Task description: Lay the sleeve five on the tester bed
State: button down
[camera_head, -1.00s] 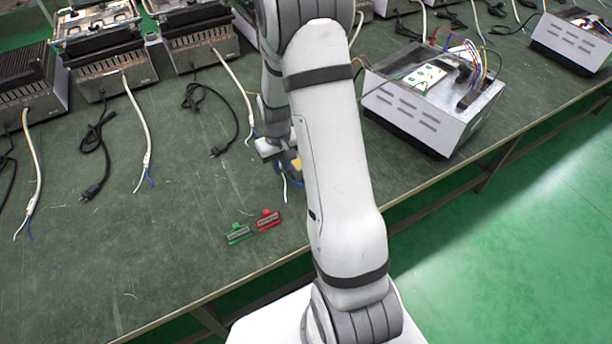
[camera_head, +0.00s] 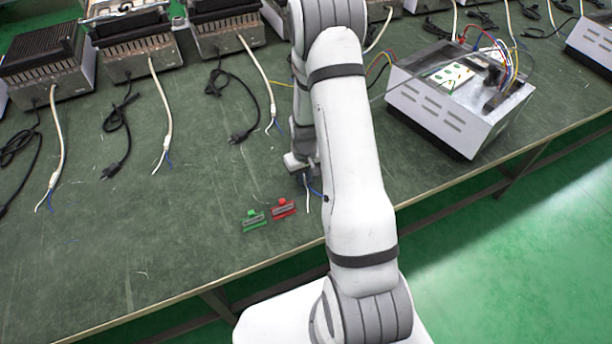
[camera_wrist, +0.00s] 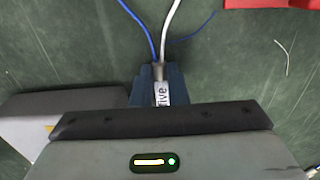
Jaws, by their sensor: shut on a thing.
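My gripper (camera_head: 301,165) is low over the green bench, partly hidden by my own arm in the head view. In the wrist view it is shut on the sleeve five (camera_wrist: 162,94), a small pale sleeve with a dark "five" label. A blue and a white wire run out of the sleeve's far end. Most of the sleeve is hidden by the gripper. A white box with slotted sides (camera_head: 440,112), a clear cover, a socket panel and coloured wires stands to the right; it looks like the tester. I cannot make out its bed clearly.
A red clip-like block (camera_head: 284,207) and a green one (camera_head: 253,220) lie near the front edge, just left of my arm. Several heating units (camera_head: 140,62) with loose cables stand along the back left. The front left of the bench is clear.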

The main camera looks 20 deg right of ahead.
jog(key=shift+f, duration=0.1)
jog(key=c, duration=1.4)
grip_release()
jog(key=shift+c, duration=0.2)
notch_tip(320, 180, up, 12)
notch_tip(320, 180, up, 8)
jog(key=f, duration=0.1)
send_over(305, 179)
jog(key=s+a, duration=0.3)
jog(key=s+a+r+t, duration=0.1)
jog(key=s+a+r, duration=0.1)
jog(key=s+r, duration=0.4)
jog(key=s+a+r+t, duration=0.1)
jog(key=s+a+r, duration=0.2)
jog(key=s+r, duration=0.4)
jog(key=s, duration=0.3)
jog(key=shift+s+a+r, duration=0.15)
jog(key=shift+a+r, duration=0.05)
jog(key=shift+o, duration=0.6)
jog(key=shift+s+r, duration=0.1)
jog(key=shift+s, duration=0.3)
